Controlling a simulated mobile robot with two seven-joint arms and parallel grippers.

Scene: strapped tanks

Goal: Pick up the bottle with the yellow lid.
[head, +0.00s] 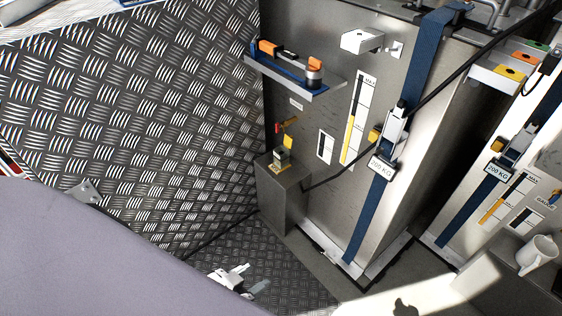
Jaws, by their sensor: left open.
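A small object with a pale, glassy-looking body and a yellow part above it, which seems to be the bottle with the yellow lid (281,157), stands on top of a narrow grey box (285,195) against the tank. It is small in the head view, so its exact shape is hard to tell. My left gripper (236,277) shows low in the view, white, open and empty. It is below and left of the bottle in the picture, well apart from it. My right gripper is not in view.
A grey tank (330,130) with a blue strap (368,220) stands behind the box. A shelf (300,88) with orange-handled tools juts out above the bottle. A diamond-plate wall (140,110) is at left. A black cable crosses right. A white mug (536,255) stands at right.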

